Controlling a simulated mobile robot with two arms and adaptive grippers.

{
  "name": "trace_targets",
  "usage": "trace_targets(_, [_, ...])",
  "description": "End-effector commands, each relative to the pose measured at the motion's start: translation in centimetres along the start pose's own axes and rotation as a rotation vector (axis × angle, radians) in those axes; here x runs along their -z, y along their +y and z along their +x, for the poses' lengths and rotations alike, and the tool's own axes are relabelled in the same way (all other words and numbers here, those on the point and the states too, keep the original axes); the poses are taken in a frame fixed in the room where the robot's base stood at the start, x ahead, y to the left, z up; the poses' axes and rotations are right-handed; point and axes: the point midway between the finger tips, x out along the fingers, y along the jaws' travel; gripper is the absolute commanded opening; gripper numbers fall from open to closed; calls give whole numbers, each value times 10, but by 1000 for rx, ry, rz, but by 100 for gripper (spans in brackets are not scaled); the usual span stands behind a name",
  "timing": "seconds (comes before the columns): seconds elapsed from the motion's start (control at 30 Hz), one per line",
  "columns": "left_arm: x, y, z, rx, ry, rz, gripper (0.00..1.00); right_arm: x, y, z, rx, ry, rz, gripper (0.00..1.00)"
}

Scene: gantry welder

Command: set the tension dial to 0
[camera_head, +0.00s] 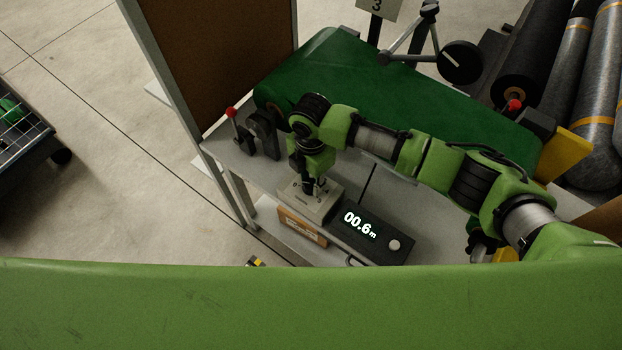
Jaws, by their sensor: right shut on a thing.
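My right gripper (312,190) points down onto the top of a small light-grey box (325,210) on the bench. It is shut at the place of the tension dial on this box. The fingers and wrist hide the dial, so its pointer and scale cannot be read. Beside the box, a black display unit (372,237) reads "00.6 m" and has a round pale knob on its right part.
A green belt surface (340,70) lies behind my right arm. Red-tipped levers (231,113) stand at its left and right ends. A brown panel (220,50) rises at the left. Large dark rolls (572,85) lie at the right. Open floor (110,170) is on the left.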

Motion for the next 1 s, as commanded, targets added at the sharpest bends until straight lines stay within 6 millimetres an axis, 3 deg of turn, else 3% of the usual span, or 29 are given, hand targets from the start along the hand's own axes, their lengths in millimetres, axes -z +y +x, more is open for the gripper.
trace_targets(0.47, [0,0,0,0,0,0,0,1,1,-1,-3,1,-15,4])
trace_targets(0.5, [0,0,0,0,0,0,0,1,1,-1,-3,1,-15,31])
trace_targets(0.57, [0,0,0,0,0,0,0,0,1,-1,-3,1,-15,42])
trace_targets(1.0, [-2,0,0,0,-2,0,0,0,1,-9,-3,1,-13,42])
